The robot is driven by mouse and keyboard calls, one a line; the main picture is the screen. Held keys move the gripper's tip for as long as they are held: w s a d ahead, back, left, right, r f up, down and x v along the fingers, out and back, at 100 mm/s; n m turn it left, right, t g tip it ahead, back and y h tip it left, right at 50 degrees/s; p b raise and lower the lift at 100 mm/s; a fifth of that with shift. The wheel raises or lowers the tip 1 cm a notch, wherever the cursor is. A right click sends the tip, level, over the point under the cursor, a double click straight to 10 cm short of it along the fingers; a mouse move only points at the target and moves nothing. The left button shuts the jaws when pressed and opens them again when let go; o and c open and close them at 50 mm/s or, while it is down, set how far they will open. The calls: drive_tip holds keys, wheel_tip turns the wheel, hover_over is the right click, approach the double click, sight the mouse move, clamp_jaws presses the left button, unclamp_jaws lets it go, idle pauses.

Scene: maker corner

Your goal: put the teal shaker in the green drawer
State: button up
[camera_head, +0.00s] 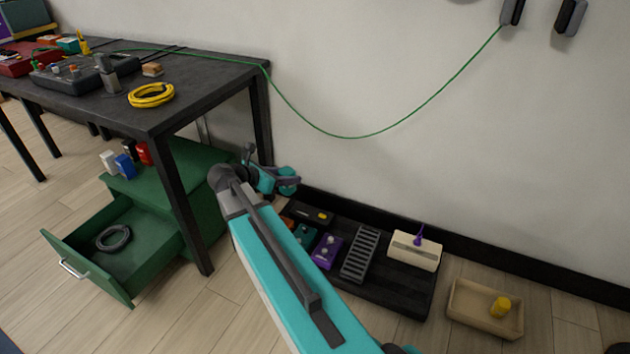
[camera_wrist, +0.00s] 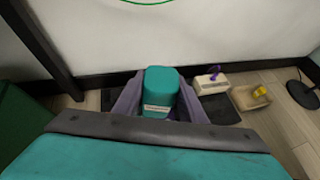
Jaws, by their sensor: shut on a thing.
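The teal shaker (camera_wrist: 161,88) sits between the two grey fingers of my gripper (camera_wrist: 158,100) in the wrist view, with a small pale label on its near side. My gripper is shut on it. In the head view my gripper (camera_head: 287,181) is held in front of the wall, right of the table leg and above the black floor platform; the shaker is small and hard to separate from my teal arm there. The green drawer (camera_head: 90,272) is pulled open at lower left, left of my gripper. A grey coil (camera_head: 114,238) lies inside, with bare floor around it.
The green cabinet (camera_head: 190,165) stands under the black table (camera_head: 150,110), carrying white, blue and red items. A table leg (camera_head: 185,205) stands between my gripper and the drawer. The black platform (camera_head: 385,295) bears several devices. A beige tray (camera_head: 470,310) holds a yellow object.

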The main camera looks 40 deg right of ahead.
drive_tip(key=a+r+n+t+y, duration=0.1)
drive_tip(key=a+r+n+t, duration=0.2)
drive_tip(key=a, duration=1.1)
drive_tip(key=w+a+r+n+t+y, duration=0.1)
drive_tip(key=a+r+n+t, duration=0.2)
drive_tip(key=a+r, duration=0.5)
drive_tip(key=a, duration=0.7)
drive_tip(key=shift+y, duration=0.3)
